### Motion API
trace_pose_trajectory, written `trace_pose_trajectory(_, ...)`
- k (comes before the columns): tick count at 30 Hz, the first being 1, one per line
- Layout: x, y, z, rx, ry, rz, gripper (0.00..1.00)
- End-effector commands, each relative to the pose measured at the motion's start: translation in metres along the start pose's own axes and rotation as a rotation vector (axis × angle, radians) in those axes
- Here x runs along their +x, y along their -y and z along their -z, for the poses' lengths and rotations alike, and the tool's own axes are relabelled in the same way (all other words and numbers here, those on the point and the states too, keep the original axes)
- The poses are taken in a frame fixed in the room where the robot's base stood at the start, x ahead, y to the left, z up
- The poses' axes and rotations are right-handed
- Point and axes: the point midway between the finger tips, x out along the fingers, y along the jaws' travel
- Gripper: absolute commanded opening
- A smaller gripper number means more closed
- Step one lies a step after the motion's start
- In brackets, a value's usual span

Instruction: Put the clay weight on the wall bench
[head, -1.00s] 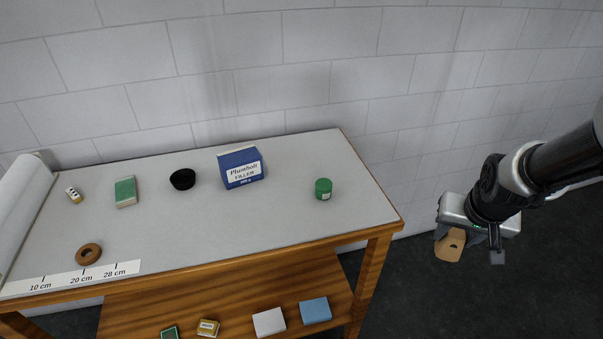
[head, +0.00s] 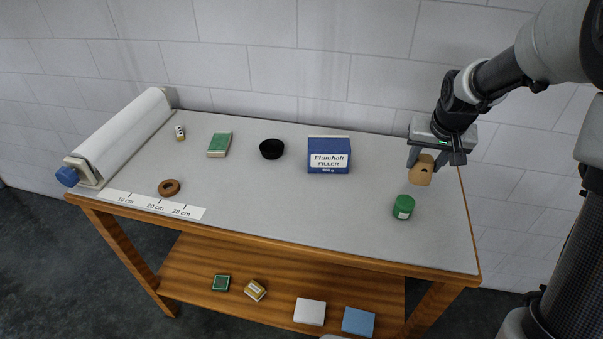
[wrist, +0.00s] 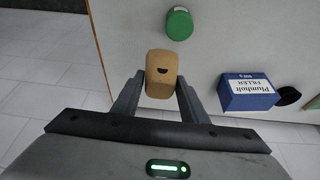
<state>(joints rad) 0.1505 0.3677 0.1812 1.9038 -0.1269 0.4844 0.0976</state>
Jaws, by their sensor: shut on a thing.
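The clay weight (head: 421,171) is a tan, tapered block with a dark hole. My gripper (head: 420,160) is shut on it over the right end of the wall bench (head: 300,215), which has a grey top and wooden frame. In the wrist view the clay weight (wrist: 161,75) sits between the two fingertips (wrist: 160,88), with the bench top (wrist: 215,60) behind it. I cannot tell whether its underside touches the bench top.
A green tub (head: 403,207) stands just in front of the weight. A blue filler box (head: 329,156), black bowl (head: 271,149), green-covered block (head: 219,145) and brown ring (head: 169,187) stand farther left. The top's front middle is clear. Small boxes lie on the lower shelf (head: 275,282).

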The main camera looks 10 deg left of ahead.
Motion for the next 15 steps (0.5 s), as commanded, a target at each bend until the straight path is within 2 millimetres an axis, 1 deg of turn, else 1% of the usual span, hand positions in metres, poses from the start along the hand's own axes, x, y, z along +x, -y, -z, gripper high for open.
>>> trace_pose_trajectory(1,0.011,0.000,0.023,0.000,-0.002,0.001,0.12)
trace_pose_trajectory(3,0.018,-0.001,0.050,0.002,-0.001,0.000,0.12)
trace_pose_trajectory(6,0.027,-0.003,0.079,0.004,0.001,-0.003,0.12)
trace_pose_trajectory(9,0.031,-0.004,0.098,0.006,0.000,-0.006,0.12)
trace_pose_trajectory(12,0.033,-0.005,0.106,0.007,0.000,-0.007,0.12)
trace_pose_trajectory(15,0.034,-0.005,0.108,0.007,0.001,-0.008,0.12)
